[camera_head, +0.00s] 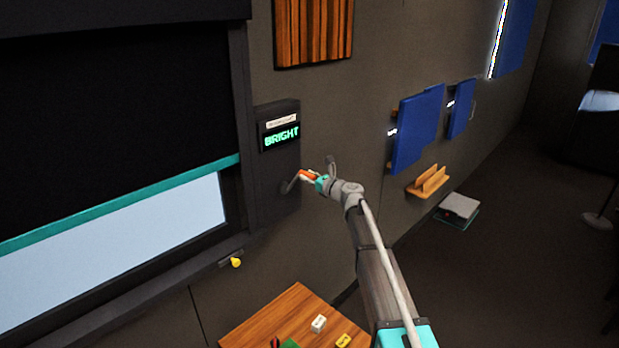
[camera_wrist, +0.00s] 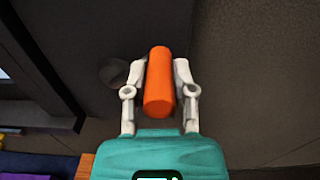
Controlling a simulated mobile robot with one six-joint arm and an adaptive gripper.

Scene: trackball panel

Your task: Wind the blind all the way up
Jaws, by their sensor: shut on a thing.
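The black blind (camera_head: 110,110) covers most of the window on the left, with its teal bottom bar (camera_head: 120,203) slanting across the picture. Pale window pane (camera_head: 130,230) shows below the bar. A dark wall panel (camera_head: 277,160) beside the window has a display (camera_head: 281,137) reading "BRIGHT" in green. A grey crank (camera_head: 289,184) on the panel ends in an orange handle (camera_wrist: 159,82). My gripper (camera_head: 312,177) is at this handle. In the wrist view my gripper's fingers (camera_wrist: 160,85) are shut on the handle, one on each side. Part of the crank arm is hidden in the wrist view.
A yellow knob (camera_head: 236,262) sticks out below the panel. A wooden table (camera_head: 262,318) with small blocks stands below. Blue panels (camera_head: 417,128) and a wooden shelf (camera_head: 428,183) are on the wall to the right. A box (camera_head: 459,209) lies on the floor there.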

